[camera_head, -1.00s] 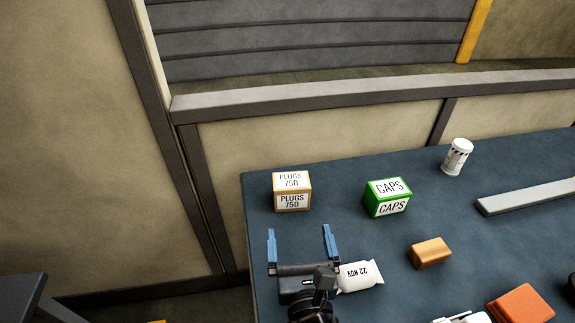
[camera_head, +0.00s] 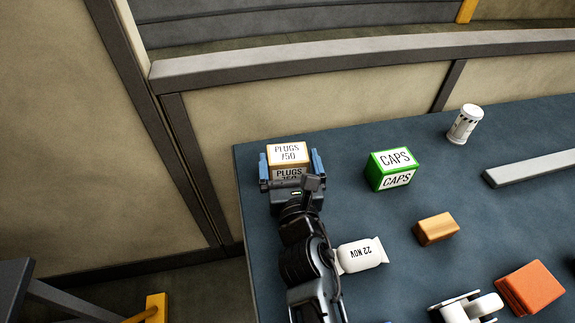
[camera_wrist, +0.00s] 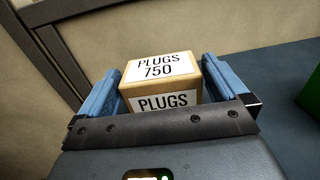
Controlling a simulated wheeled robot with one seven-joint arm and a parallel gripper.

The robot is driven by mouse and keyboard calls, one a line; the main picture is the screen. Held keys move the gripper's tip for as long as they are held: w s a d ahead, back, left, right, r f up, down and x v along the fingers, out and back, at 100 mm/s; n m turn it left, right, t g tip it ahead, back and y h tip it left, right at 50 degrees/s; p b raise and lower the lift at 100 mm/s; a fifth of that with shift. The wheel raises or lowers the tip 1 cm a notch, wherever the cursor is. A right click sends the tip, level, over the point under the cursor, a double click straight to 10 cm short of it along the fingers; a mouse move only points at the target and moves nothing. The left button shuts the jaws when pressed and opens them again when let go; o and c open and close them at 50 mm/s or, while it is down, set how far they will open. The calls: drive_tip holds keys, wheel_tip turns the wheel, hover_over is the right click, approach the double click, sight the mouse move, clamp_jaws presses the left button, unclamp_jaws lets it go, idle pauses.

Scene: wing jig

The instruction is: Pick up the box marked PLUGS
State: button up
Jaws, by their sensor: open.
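The box marked PLUGS 750 (camera_head: 288,152) is tan with white labels and stands near the far left corner of the blue table (camera_head: 345,225). My gripper (camera_head: 290,168) is open, with one blue finger on each side of the box. In the wrist view the PLUGS box (camera_wrist: 160,72) sits between the two fingers (camera_wrist: 160,88), with a small gap showing at least on the left. The lower front of the box is hidden behind the gripper's body.
A green CAPS box (camera_head: 393,169) stands to the right. A white bag marked 22 NOV (camera_head: 362,255) lies beside my arm. A white canister (camera_head: 465,124), a grey bar (camera_head: 530,168), an orange-brown block (camera_head: 436,229) and a red-orange block (camera_head: 530,287) lie further right. A wall rail runs behind the table.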

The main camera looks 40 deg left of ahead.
sight(286, 144)
drive_tip(key=b+x, duration=0.1)
drive_tip(key=x, duration=0.3)
drive_tip(key=shift+w+a, duration=0.1)
drive_tip(key=shift+a, duration=0.15)
drive_tip(key=c, duration=0.8)
drive_tip(key=shift+r, duration=0.1)
